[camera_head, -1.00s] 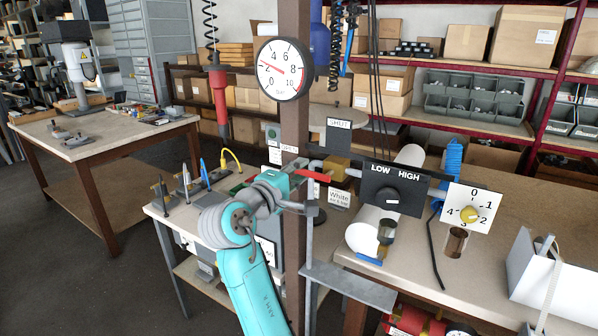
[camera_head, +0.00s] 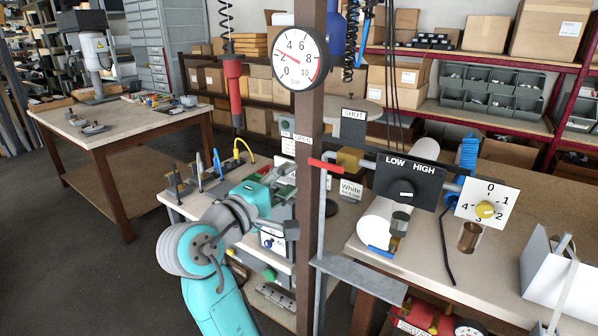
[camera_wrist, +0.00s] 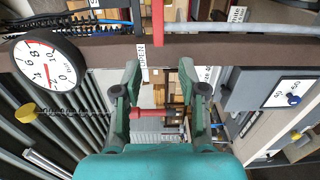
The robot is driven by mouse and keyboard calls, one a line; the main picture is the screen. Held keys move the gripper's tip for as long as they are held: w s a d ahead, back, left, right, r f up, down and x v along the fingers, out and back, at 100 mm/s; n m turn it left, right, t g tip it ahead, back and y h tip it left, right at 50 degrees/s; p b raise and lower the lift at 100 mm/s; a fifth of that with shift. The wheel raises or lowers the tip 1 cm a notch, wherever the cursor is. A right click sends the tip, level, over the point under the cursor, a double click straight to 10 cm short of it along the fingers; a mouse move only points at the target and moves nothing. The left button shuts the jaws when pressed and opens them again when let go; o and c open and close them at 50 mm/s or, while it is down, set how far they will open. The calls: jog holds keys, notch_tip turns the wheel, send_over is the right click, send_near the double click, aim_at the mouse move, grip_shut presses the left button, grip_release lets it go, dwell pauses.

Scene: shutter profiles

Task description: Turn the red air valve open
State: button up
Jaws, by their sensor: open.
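The red valve lever (camera_head: 326,165) sits on a brass-coloured valve body (camera_head: 349,159) and reaches left across the front of the brown post (camera_head: 310,120). A SHUT sign (camera_head: 354,114) stands above the valve.
A pressure gauge (camera_head: 300,58) is on the post above the lever. A LOW HIGH knob panel (camera_head: 407,183) and a numbered dial (camera_head: 487,205) are to the right. A red hanging tool (camera_head: 233,92) is left of the post; in the wrist view it (camera_wrist: 147,112) shows between the fingers.

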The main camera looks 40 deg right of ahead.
jog(key=shift+v, duration=1)
